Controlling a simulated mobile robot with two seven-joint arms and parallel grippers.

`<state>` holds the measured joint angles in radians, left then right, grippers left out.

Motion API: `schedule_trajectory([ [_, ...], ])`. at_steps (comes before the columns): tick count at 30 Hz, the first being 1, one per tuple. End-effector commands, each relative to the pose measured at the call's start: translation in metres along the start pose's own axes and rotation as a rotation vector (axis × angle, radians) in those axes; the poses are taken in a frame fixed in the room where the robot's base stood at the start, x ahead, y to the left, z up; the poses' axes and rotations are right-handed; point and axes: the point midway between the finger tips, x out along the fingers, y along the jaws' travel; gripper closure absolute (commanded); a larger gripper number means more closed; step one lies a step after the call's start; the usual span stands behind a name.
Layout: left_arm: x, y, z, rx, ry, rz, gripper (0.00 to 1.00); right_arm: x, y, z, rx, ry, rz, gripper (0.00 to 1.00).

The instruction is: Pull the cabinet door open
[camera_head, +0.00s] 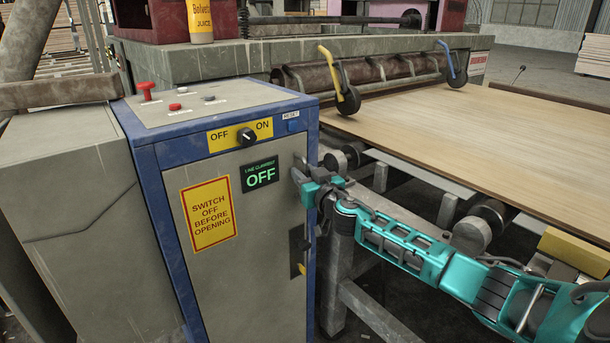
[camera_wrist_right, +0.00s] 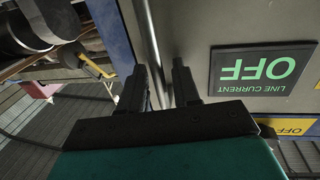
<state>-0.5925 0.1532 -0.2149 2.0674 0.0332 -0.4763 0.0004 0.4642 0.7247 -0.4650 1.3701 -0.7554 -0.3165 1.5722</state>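The cabinet (camera_head: 155,190) is grey with a blue frame. Its grey front door (camera_head: 255,225) carries a yellow "SWITCH OFF BEFORE OPENING" sign (camera_head: 208,213) and a display (camera_head: 260,174) reading "LINE CURRENT OFF". The display also shows upside down in the right wrist view (camera_wrist_right: 263,72). A dark latch or handle (camera_head: 298,245) sits low near the door's right edge. My right gripper (camera_head: 301,180) is at the door's upper right edge, above the latch. My left gripper is out of view.
A rotary OFF/ON knob (camera_head: 246,137) is above the door, with a blue reset button (camera_head: 293,125) to its right. Red buttons (camera_head: 147,90) are on the cabinet top. A conveyor with a veneer sheet (camera_head: 480,140) and metal framework stand close on the right.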

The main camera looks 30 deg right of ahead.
Motion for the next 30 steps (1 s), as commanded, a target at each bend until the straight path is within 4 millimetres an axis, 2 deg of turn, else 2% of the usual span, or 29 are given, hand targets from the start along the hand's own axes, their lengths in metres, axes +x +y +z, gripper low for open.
schedule_trajectory([
  [2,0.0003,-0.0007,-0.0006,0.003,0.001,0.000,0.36,-0.0001,-0.0002,0.0001,0.000,0.000,0.000,0.68],
  [12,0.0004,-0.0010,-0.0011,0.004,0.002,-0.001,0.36,-0.0003,0.0000,0.0001,0.000,0.000,0.000,1.00],
  [30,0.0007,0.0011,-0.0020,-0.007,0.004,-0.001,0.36,-0.0003,-0.0026,0.0003,0.001,0.000,0.006,1.00],
])
